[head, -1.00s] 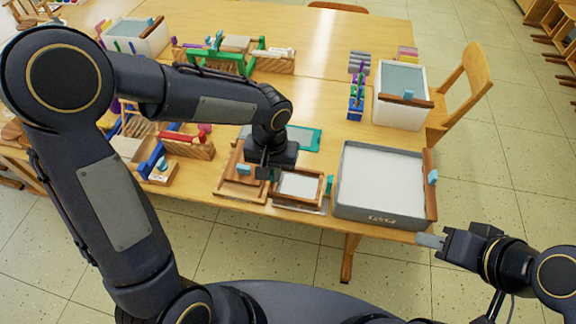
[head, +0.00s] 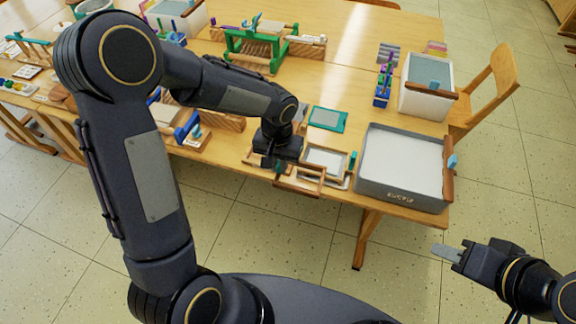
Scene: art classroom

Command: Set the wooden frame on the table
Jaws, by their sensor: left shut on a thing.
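The wooden frame (head: 300,190) is a small brown rectangle with an open middle, near the table's front edge. My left gripper (head: 275,168) is shut on its left part, and the frame juts out past the edge toward me. Whether it touches anything below is unclear. The table (head: 350,100) is light wood. A pale screen panel (head: 325,160) lies on it just behind the frame. My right gripper (head: 449,252) is off the table at the lower right, over the floor. I cannot tell whether its fingers are apart.
A grey vat (head: 368,187) of white stuff stands right of the frame, with a brown bar on its right rim. A green-edged panel (head: 343,123) lies behind. A white tub (head: 405,98) and a blue rack (head: 382,92) stand farther back. Clear tabletop lies around (head: 345,75).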

